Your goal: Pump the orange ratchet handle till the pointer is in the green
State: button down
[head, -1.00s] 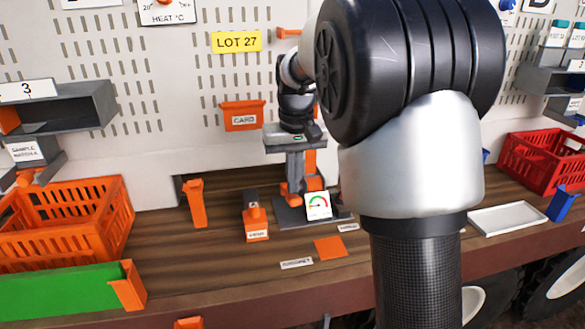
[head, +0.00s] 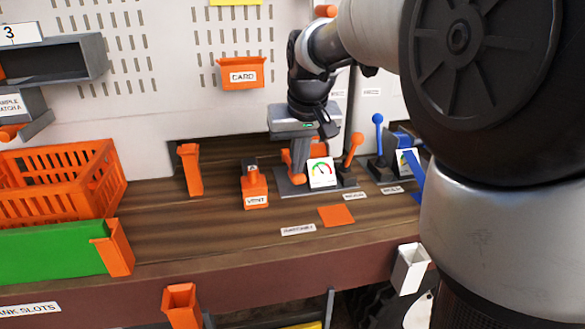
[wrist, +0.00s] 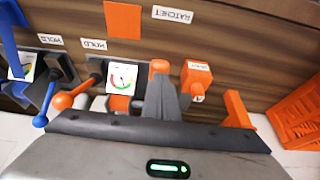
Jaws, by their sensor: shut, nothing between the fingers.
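The orange pump unit stands on a grey base plate (head: 290,189) on the wooden bench. Its white gauge (head: 320,172) has a green, yellow and red arc; the pointer is too small to read surely. It also shows in the wrist view (wrist: 122,77). My gripper (head: 299,176) is shut, pointing down over the unit just left of the gauge. In the wrist view its grey fingers (wrist: 162,90) are together, with an orange end piece (wrist: 159,67), apparently the ratchet handle, at their tips. I cannot tell whether they touch it. The fingers hide part of the unit.
An orange ball lever (head: 357,140) stands right of the gauge, and a blue ball lever (head: 378,118) farther right. The orange vent block (head: 255,190) is on the left. An orange crate (head: 60,185) sits at far left. The bench front has free room.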

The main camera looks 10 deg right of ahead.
jog(key=shift+s+f, duration=0.25)
jog(key=shift+f, duration=0.3)
jog(key=shift+s+f, duration=0.25)
jog(key=shift+f, duration=0.35)
notch_tip(320, 180, up, 6)
jog(key=p, duration=0.4)
jog(key=shift+w, duration=0.1)
jog(key=s+v, duration=0.1)
jog(key=v, duration=0.7)
